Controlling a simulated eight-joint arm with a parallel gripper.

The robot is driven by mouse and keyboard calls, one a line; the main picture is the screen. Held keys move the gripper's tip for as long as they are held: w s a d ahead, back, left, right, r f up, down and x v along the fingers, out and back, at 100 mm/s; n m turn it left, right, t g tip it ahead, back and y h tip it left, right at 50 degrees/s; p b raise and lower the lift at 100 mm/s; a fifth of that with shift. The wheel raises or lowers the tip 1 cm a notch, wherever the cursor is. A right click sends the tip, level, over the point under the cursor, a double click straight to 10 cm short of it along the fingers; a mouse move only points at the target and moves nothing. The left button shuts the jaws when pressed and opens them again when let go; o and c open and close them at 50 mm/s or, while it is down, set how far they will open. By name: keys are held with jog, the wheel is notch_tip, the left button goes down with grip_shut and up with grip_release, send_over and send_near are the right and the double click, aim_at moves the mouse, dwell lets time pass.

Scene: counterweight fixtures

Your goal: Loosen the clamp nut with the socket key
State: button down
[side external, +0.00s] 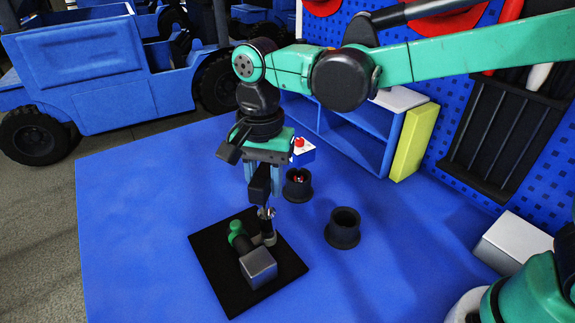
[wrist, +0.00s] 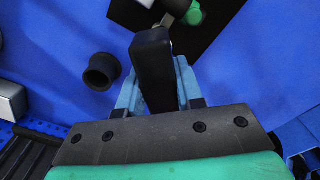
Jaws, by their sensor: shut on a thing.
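My gripper (side external: 260,178) points down over the black base plate (side external: 212,258) and is shut on the black handle of the socket key (wrist: 152,62). In the wrist view the handle lies between the light blue fingers of my gripper (wrist: 156,92). In the side view the key's metal shaft (side external: 264,213) reaches down to a dark and grey upright post on the plate. I cannot tell whether the socket sits around the clamp nut, which is hidden. A green knob (side external: 237,230) and a silver block (side external: 258,266) are close beside the post.
A blue shelf (side external: 350,135) and yellow panel (side external: 410,140) stand at the back. The blue mat (side external: 400,285) is clear at front right.

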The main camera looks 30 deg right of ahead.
jog(key=shift+r, duration=1.25)
jog(key=shift+r, duration=1.5)
jog(key=shift+d, duration=0.1)
